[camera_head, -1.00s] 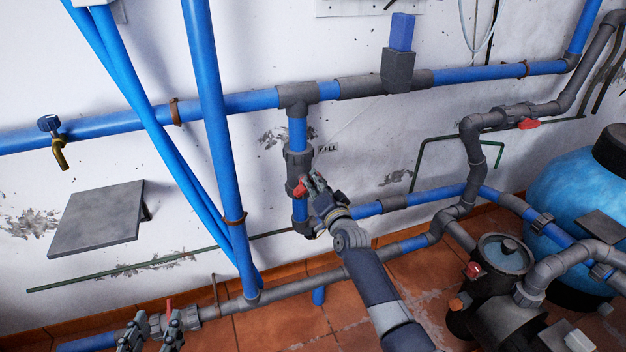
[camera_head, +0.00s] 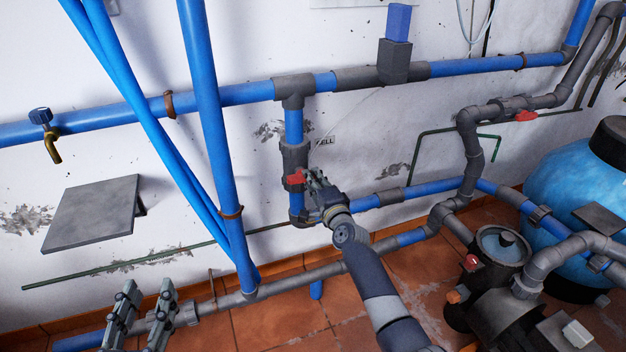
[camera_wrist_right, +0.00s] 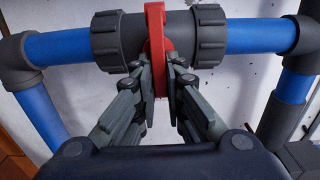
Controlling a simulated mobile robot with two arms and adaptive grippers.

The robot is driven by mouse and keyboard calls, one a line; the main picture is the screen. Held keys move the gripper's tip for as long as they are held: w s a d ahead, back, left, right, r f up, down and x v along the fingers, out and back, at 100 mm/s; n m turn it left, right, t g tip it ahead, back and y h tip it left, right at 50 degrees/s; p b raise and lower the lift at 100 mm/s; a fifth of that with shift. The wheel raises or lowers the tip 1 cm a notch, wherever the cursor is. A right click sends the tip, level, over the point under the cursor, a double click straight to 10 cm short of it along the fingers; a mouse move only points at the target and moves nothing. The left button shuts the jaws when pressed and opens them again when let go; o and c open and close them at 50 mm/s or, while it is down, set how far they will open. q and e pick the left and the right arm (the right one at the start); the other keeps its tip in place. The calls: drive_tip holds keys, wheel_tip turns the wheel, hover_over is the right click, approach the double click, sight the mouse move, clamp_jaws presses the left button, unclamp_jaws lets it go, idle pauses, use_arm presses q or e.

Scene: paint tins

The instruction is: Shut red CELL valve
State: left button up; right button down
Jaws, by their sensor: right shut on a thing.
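The red CELL valve handle (camera_head: 295,179) sits on a short vertical pipe with a grey valve body (camera_head: 294,156), beside a small "CELL" label (camera_head: 324,142). My right gripper (camera_head: 310,183) is at the handle from the right. In the right wrist view, the red handle (camera_wrist_right: 155,35) stands crosswise to the blue pipe, and my right gripper's fingers (camera_wrist_right: 161,78) are closed on its lower end from both sides. My left gripper (camera_head: 143,308) is at the lower left in the head view, empty, with its fingers apart, in front of the low pipe.
Another red-handled valve (camera_head: 526,116) is on the grey pipe at right. Blue diagonal pipes (camera_head: 210,140) stand between my two grippers. A grey wall panel (camera_head: 92,214) and brass tap (camera_head: 50,145) are at left. A pump (camera_head: 500,250) and blue tank (camera_head: 570,195) stand at right.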

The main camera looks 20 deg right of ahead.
drive_tip(key=shift+f, duration=0.1)
idle(0.4)
drive_tip(key=c, duration=1.7)
unclamp_jaws()
drive_tip(key=shift+o, duration=0.2)
drive_tip(key=s, duration=1.2)
drive_tip(key=shift+d, duration=0.25)
